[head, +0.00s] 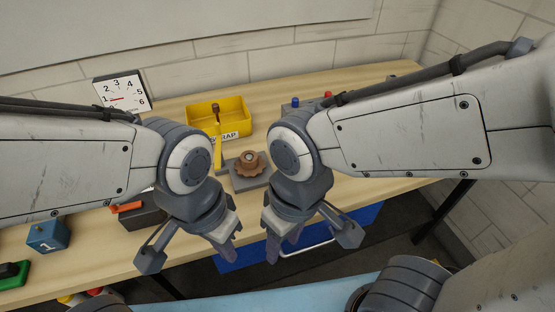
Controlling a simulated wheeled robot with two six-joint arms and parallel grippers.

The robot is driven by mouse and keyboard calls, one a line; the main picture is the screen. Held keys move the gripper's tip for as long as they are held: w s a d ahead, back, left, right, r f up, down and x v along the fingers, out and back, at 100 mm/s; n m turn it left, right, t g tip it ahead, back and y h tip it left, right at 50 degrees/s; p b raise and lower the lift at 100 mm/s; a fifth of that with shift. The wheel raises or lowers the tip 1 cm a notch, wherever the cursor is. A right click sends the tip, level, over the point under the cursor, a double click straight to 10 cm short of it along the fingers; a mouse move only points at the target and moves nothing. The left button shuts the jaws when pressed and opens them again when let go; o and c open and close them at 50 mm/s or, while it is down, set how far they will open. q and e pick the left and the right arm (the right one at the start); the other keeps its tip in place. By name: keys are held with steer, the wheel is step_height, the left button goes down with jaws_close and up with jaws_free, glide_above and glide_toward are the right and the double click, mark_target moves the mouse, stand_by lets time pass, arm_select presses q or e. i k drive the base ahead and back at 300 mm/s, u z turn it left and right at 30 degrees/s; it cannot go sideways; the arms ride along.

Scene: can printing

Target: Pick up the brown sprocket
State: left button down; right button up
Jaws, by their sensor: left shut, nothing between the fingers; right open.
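The brown sprocket (250,164) lies on a grey plate (246,182) on the wooden table, in the middle of the head view. My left gripper (230,255) is shut and empty, in front of the table's front edge and nearer to me than the sprocket. My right gripper (283,248) is open and empty, also in front of the table edge. Neither gripper touches the sprocket. Parts of the plate are hidden by my arms.
A yellow bin (232,119) labelled scrap stands behind the sprocket. A dark box with an orange part (140,214), a blue block marked 1 (48,235) and a green item (12,275) are at the left.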

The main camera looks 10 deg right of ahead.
mark_target(245, 168)
steer(key=u, duration=2.45)
steer(key=k, duration=0.8)
steer(key=z, duration=1.1)
steer(key=i, duration=0.5)
steer(key=u, duration=0.05)
